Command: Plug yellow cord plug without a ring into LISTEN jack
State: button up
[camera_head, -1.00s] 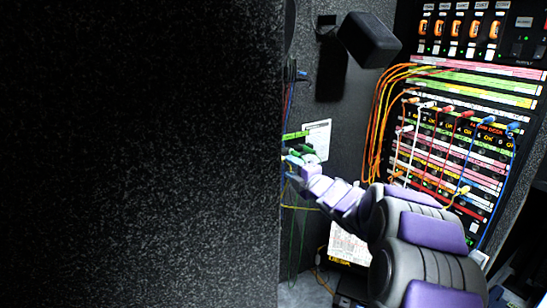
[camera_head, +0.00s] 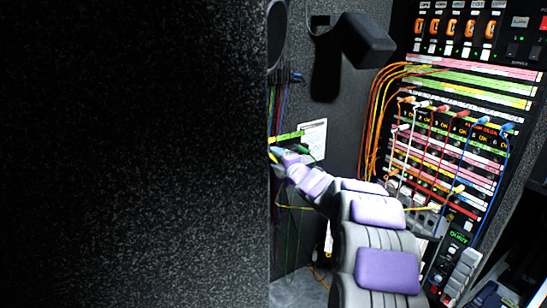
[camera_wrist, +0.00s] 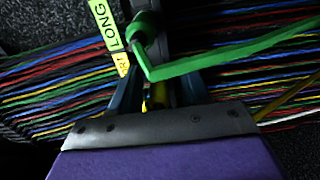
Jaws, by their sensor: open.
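My gripper (camera_head: 279,157) reaches to the cord hanger beside the dark wall edge. In the wrist view my gripper (camera_wrist: 157,92) is open, its two dark fingers either side of a yellow plug (camera_wrist: 157,95). The plug is mostly hidden behind the green cord and gripper plate, so I cannot tell if it has a ring or touches a finger. Another yellow plug (camera_head: 459,189) shows at the patch panel (camera_head: 440,150) on the right. I cannot make out which jack is LISTEN.
A green cord (camera_wrist: 210,58) crosses just before the fingers. A LONG label (camera_wrist: 106,25) hangs beside it, over bundles of coloured cords (camera_wrist: 55,85). The black wall (camera_head: 135,150) fills the left of the head view. A dark box (camera_head: 365,38) juts out above.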

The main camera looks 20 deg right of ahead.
jog(key=shift+w+a+r, duration=0.1)
jog(key=shift+a, duration=0.65)
jog(key=shift+d, duration=0.8)
jog(key=shift+a, duration=0.6)
jog(key=shift+b, duration=0.35)
jog(key=shift+d, duration=0.15)
jog(key=shift+d, duration=0.25)
jog(key=shift+c, duration=0.2)
jog(key=shift+r, duration=0.1)
jog(key=c, duration=0.7)
jog(key=shift+a, duration=0.1)
grip_shut()
